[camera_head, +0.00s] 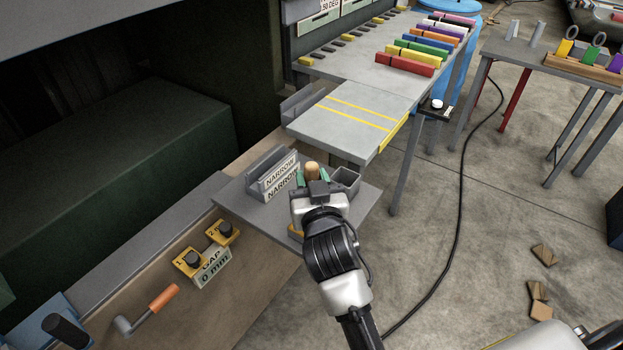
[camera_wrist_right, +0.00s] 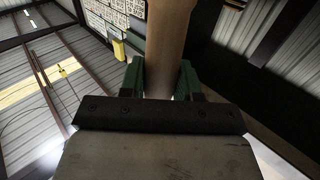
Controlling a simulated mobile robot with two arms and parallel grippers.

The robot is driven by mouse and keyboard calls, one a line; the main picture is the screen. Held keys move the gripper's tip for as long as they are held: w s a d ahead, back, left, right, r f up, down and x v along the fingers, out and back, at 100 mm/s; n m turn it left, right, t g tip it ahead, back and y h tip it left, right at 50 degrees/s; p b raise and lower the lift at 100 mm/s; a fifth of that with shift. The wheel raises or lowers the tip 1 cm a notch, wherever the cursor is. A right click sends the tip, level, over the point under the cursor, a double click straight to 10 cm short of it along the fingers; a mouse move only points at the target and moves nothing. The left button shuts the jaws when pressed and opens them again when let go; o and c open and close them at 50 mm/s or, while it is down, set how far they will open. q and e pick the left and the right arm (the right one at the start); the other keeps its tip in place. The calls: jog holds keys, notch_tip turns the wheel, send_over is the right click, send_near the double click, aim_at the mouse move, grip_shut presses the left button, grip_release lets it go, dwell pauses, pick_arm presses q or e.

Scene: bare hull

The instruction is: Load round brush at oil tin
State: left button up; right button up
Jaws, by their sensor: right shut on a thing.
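My right gripper (camera_head: 312,180) is over the small grey shelf in the head view. Its green fingertips are shut on an upright wooden handle (camera_head: 312,168), which looks like the round brush's. In the right wrist view the handle (camera_wrist_right: 170,45) rises between the green fingers (camera_wrist_right: 162,82). The brush's bristle end is hidden by the gripper. A small grey open square box (camera_head: 346,178) stands just right of the gripper on the shelf. I cannot tell whether it is the oil tin; no tin is clearly marked. My left gripper is not in view.
Grey holders labelled NARROW (camera_head: 281,176) stand close left of the gripper. Below left are yellow numbered blocks (camera_head: 188,262) and an orange-handled crank (camera_head: 163,298). A grey table (camera_head: 350,115) with coloured bars lies behind. Open concrete floor (camera_head: 480,240) is at right, crossed by a black cable.

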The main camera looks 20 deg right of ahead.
aim_at(311, 165)
jog(key=shift+r+p, duration=2.65)
jog(key=shift+r, duration=0.6)
jog(key=shift+f, duration=0.15)
